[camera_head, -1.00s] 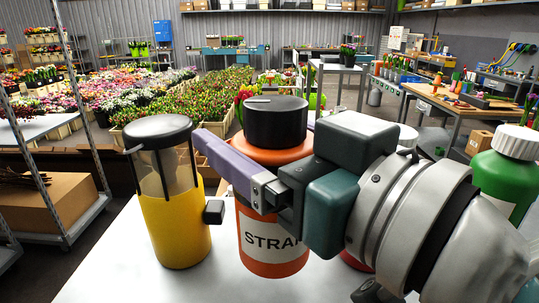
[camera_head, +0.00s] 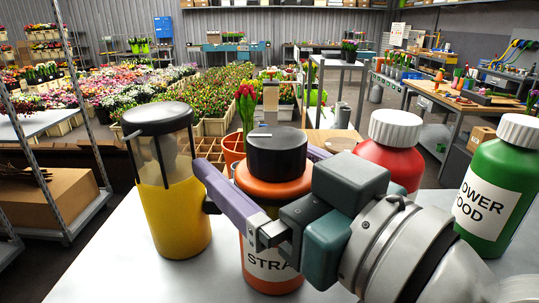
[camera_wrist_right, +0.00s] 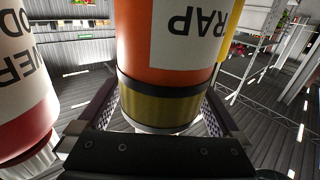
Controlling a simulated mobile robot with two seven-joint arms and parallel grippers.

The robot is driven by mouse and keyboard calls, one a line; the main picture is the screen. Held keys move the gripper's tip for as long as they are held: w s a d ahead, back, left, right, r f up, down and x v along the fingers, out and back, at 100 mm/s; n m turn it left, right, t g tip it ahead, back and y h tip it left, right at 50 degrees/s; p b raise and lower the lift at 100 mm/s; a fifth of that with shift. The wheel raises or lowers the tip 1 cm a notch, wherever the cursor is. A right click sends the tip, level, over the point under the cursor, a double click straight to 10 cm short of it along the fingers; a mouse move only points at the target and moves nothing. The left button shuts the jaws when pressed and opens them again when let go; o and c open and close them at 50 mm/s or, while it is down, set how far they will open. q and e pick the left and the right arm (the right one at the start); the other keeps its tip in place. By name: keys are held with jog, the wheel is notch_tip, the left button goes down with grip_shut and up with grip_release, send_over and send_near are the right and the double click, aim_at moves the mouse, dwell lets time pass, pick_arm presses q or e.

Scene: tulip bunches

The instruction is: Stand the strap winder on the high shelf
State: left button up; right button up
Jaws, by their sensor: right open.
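My right gripper (camera_head: 252,157) is open, with one purple finger on each side of the winder's neck, below the knob. The far finger is mostly hidden behind the winder. In the right wrist view the winder (camera_wrist_right: 180,60) appears upside down, its gold-coloured neck between the fingers; I cannot tell if they touch it. My left gripper is not in view.
A yellow container with a dark lid (camera_head: 175,215) stands close at the left. A red bottle (camera_head: 392,150) and a green flower food bottle (camera_head: 490,195) stand at the right. A high shelf (camera_head: 280,9) with boxes runs along the back wall. A metal rack (camera_head: 75,115) is at far left.

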jog(key=b+v, duration=0.2)
jog(key=v, duration=1)
jog(key=shift+d, duration=0.1)
